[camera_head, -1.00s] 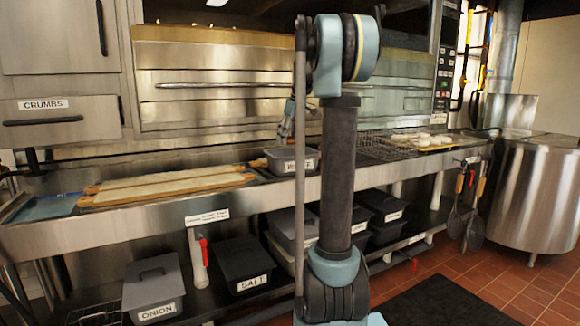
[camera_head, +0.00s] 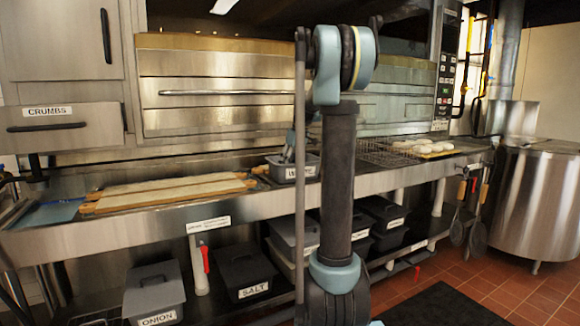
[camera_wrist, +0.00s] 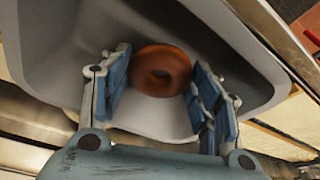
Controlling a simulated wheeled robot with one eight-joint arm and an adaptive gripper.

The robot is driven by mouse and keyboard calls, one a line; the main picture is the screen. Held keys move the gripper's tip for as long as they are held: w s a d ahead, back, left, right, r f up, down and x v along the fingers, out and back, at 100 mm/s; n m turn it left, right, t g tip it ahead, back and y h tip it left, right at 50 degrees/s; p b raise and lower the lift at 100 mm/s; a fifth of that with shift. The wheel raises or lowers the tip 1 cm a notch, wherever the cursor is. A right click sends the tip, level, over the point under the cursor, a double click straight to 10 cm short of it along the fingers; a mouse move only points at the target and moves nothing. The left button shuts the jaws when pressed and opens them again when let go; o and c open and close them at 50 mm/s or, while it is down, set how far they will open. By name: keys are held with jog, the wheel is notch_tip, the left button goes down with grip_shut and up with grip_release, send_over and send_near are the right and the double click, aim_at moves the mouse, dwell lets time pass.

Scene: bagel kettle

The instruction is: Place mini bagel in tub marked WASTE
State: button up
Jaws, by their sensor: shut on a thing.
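The mini bagel (camera_wrist: 165,53), a browned ring, shows in the wrist view between the two blue-padded fingers of my gripper (camera_wrist: 158,82). My gripper is shut on it and points down into a grey tub (camera_wrist: 232,45). The tub's walls surround the bagel; I cannot tell whether the bagel touches its floor. In the head view the tub (camera_head: 279,174) stands on the steel counter, and my gripper (camera_head: 287,155) reaches into it from above. The bagel is hidden there. The tub's front label is small and partly blurred.
Long boards (camera_head: 170,192) lie on the counter left of the tub. A wire rack (camera_head: 385,155) and a tray of pale rounds (camera_head: 425,148) are to its right. Lidded bins marked ONION (camera_head: 153,290) and SALT (camera_head: 243,268) sit on the lower shelf.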

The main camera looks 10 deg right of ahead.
jog(key=shift+f, duration=0.6)
jog(key=o, duration=1)
jog(key=shift+r, duration=0.1)
jog(key=v, duration=1.3)
jog(key=s+a+f+m, duration=0.1)
jog(key=s+f, duration=0.3)
jog(key=s, duration=0.4)
jog(key=s+a+f+m+h, duration=0.1)
jog(key=s+f, duration=0.4)
jog(key=s, duration=0.3)
jog(key=s+a+f+m, duration=0.15)
jog(key=s+f, duration=0.25)
jog(key=s, duration=0.4)
jog(key=s+f+m, duration=0.1)
jog(key=s+f, duration=0.4)
jog(key=f, duration=0.1)
jog(key=s+f+m, duration=0.1)
jog(key=s+f, duration=0.5)
jog(key=s+f+m+h, duration=0.1)
jog(key=s+f, duration=0.5)
jog(key=f, duration=0.1)
jog(key=shift+s+m, duration=0.15)
jog(key=shift+m, duration=0.1)
